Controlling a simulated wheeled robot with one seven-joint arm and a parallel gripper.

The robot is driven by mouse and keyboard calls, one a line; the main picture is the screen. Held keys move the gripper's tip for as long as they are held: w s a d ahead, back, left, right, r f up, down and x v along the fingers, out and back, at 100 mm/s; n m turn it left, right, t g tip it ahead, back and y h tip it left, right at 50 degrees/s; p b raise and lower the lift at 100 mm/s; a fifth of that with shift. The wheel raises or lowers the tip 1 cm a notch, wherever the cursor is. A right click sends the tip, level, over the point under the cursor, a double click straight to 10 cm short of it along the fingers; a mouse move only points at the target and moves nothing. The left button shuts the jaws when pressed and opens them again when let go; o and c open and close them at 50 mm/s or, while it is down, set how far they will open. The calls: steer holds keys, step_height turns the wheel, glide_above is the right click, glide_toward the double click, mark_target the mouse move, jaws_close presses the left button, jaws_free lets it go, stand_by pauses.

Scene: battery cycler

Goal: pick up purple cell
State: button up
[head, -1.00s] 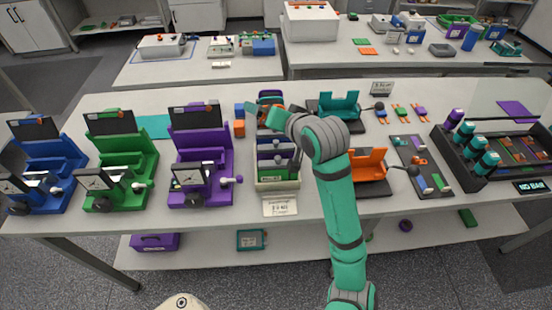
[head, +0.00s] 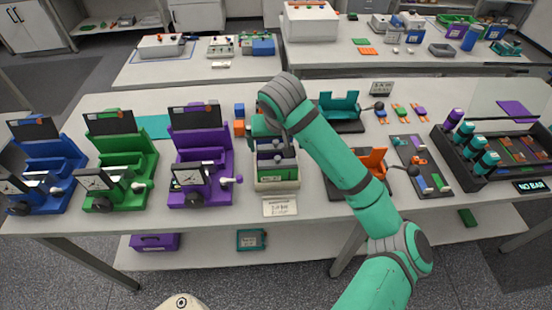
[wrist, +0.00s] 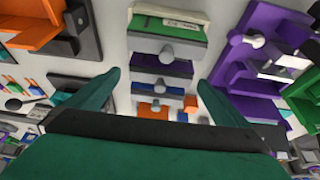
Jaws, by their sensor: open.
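A cream tray (head: 277,186) on the main bench holds several flat cells in a row, with a green cell (head: 280,175) at its front. In the wrist view the green cell (wrist: 165,27) is at the top. A purple cell (wrist: 180,68) with a grey knob lies behind it, then a blue one (wrist: 160,89) and an orange one (wrist: 152,108). My gripper (wrist: 159,77) is open and empty above the tray, its teal fingers either side of the row in the picture. In the head view my arm hides the tray's back part.
A purple cycler (head: 201,170) stands left of the tray, with green (head: 115,175) and blue (head: 40,180) ones beyond. An orange holder (head: 372,163) is close on the right, partly behind my arm. A label card (head: 281,206) lies in front.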

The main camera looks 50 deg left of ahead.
mark_target(276, 148)
steer(key=shift+x, duration=3.1)
steer(key=shift+s+a, duration=0.1)
steer(key=c, duration=1.3)
